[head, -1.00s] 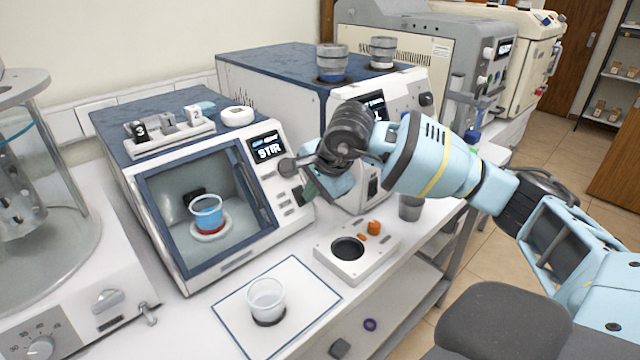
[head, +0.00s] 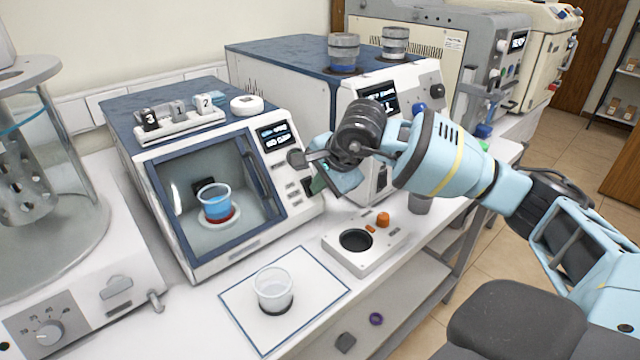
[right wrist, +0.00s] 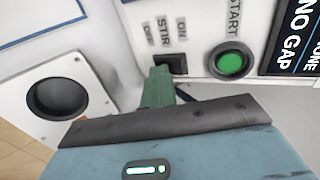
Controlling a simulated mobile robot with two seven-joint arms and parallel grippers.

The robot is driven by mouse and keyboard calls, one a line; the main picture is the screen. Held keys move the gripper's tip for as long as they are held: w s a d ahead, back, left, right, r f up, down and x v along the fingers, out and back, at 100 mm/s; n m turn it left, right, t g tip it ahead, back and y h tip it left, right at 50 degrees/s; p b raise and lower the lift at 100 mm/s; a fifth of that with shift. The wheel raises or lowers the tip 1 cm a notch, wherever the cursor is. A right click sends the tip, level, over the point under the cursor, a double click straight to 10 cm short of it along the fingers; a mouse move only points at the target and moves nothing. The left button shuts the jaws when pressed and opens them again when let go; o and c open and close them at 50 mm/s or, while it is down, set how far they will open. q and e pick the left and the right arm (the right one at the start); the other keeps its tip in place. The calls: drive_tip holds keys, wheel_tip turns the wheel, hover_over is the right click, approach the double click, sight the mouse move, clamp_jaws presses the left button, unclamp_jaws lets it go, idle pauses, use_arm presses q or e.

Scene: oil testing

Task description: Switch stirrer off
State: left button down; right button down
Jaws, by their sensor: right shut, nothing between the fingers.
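The stirrer machine (head: 235,250) is a white and blue box with a windowed chamber, standing on the bench. A cup of blue liquid with red at its base (head: 215,203) stands inside. Its display (head: 277,136) is lit, and in the right wrist view the display (right wrist: 296,35) reads "NO GAP". The black STIR switch (right wrist: 174,62), marked OFF and ON, sits beside the green START button (right wrist: 231,62). My right gripper (head: 318,184) is shut and empty at the machine's front panel; its green fingertips (right wrist: 160,78) are at the switch, partly covering it. I cannot tell the switch's position or contact.
A clear cup (head: 274,288) stands on a blue-bordered mat (head: 318,313) in front. A white plate with a dark round hole (head: 375,257) and an orange knob (head: 383,220) lies to its right. A weight rack (head: 180,118) sits on the machine. Other instruments stand left and right.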

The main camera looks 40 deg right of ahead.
use_arm(q)
drive_tip(key=shift+w+r+p, duration=0.35)
drive_tip(key=shift+r+p, duration=0.05)
drive_tip(key=shift+r, duration=0.1)
use_arm(e)
drive_tip(key=shift+w+r, duration=0.2)
drive_tip(key=shift+r, duration=0.25)
use_arm(q)
drive_tip(key=shift+s, duration=0.2)
use_arm(e)
drive_tip(key=shift+r, duration=0.1)
